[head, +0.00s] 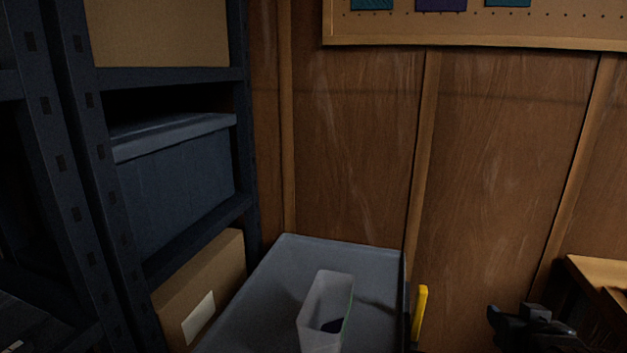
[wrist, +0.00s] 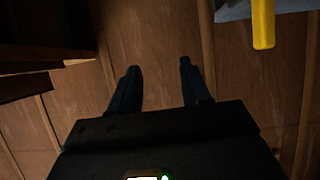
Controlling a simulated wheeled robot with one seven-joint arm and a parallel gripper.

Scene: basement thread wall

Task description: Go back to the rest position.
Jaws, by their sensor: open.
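My gripper (wrist: 160,72) is open and empty in the wrist view, its two dark fingers apart with only brown wood panelling behind them. In the head view a dark part of my arm (head: 533,325) shows at the lower right, in front of the panelling and beside a wooden surface. The fingers cannot be made out there.
A grey tray (head: 280,262) at bottom centre holds a translucent bin (head: 324,305) with something dark inside. A yellow handle (head: 420,308) stands at its right; a yellow piece (wrist: 263,24) shows in the wrist view. Dark shelving (head: 88,130) is left, a wooden bench (head: 598,275) right.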

